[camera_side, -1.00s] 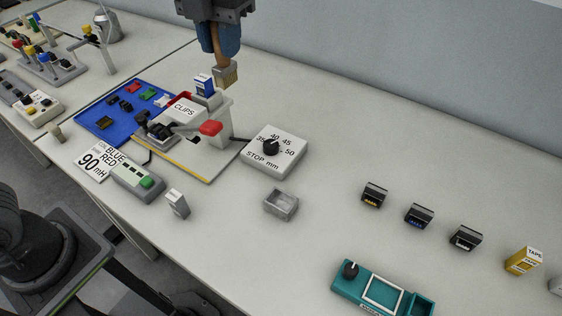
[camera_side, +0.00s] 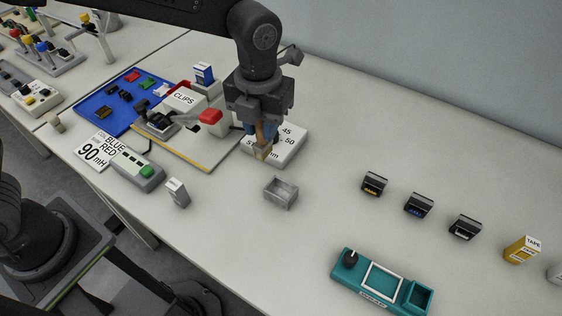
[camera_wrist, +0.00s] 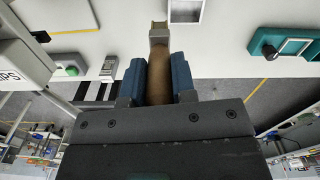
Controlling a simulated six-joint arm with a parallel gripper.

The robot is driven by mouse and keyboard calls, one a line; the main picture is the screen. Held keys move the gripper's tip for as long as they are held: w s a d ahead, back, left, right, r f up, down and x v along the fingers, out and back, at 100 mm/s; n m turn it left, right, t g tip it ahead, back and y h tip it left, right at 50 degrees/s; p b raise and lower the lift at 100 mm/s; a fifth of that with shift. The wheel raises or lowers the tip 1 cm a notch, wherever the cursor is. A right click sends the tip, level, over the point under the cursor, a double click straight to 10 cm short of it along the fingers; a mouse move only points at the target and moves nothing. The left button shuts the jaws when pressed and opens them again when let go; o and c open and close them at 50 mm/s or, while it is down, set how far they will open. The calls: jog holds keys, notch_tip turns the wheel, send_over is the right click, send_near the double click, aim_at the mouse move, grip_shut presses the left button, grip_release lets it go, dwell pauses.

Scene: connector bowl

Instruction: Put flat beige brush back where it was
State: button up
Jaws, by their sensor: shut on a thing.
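My gripper (camera_side: 263,130) is shut on the flat beige brush (camera_side: 262,151), holding it by its brown handle with the bristle end pointing down. In the side view the brush is in front of the white stop dial box (camera_side: 289,148) and hides part of it. I cannot tell its exact height. In the wrist view the brush (camera_wrist: 159,70) stands between the two blue fingers (camera_wrist: 160,85), its metal band and bristles pointing away. A small grey open tray (camera_side: 281,193) lies nearby, and it shows at the top of the wrist view (camera_wrist: 186,14).
The clip fixture (camera_side: 195,122) with a red-tipped lever stands left of the gripper. A blue board (camera_side: 105,112), a green-button box (camera_side: 137,170) and a small white block (camera_side: 177,193) lie further left. Dark connector blocks (camera_side: 419,206) and a teal device (camera_side: 381,283) lie right. Bench between is clear.

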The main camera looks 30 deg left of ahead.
jog(key=d+f, duration=0.4)
jog(key=f, duration=0.2)
jog(key=shift+s+d+f, duration=0.15)
jog(key=shift+s+f, duration=0.1)
jog(key=shift+f, duration=0.05)
jog(key=shift+f, duration=0.6)
jog(key=o, duration=0.9)
jog(key=shift+r, duration=0.1)
notch_tip(320, 180, up, 13)
jog(key=shift+r, duration=0.1)
